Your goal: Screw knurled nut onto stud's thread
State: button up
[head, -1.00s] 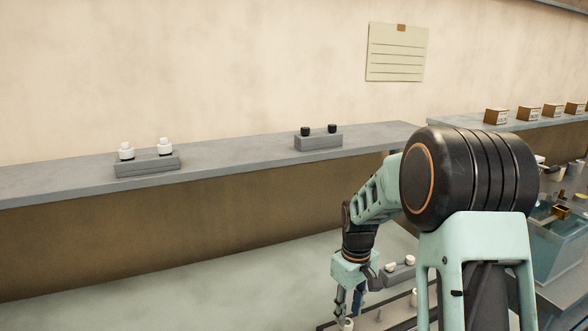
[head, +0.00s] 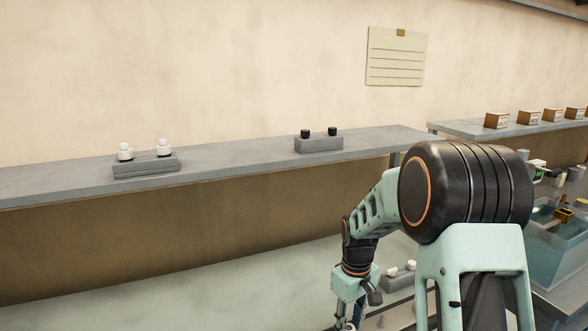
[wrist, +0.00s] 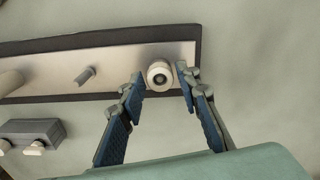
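In the wrist view a pale, round, ringed part with a dark centre (wrist: 160,73), which looks like the knurled nut, is seen end-on at the right part of a metal plate (wrist: 125,62) with a dark rim. My gripper (wrist: 161,74) has its two blue-padded fingers on either side of it, with a small gap showing at each side, so it looks open. Whether a stud is inside the round part cannot be told. A short grey pin (wrist: 86,75) stands on the plate to its left. In the head view my fingertips are cut off by the bottom edge.
A grey block with white knobs (wrist: 34,132) is at the lower left of the wrist view. In the head view, a shelf (head: 235,153) carries one block with white parts (head: 146,166) and one with black parts (head: 318,144). A water tank (head: 560,250) is at right.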

jog(key=shift+c, duration=0.7)
jog(key=c, duration=0.7)
jog(key=m, duration=0.5)
jog(key=shift+m, duration=0.8)
jog(key=m, duration=0.3)
jog(key=shift+m, duration=0.4)
jog(key=shift+m, duration=2.4)
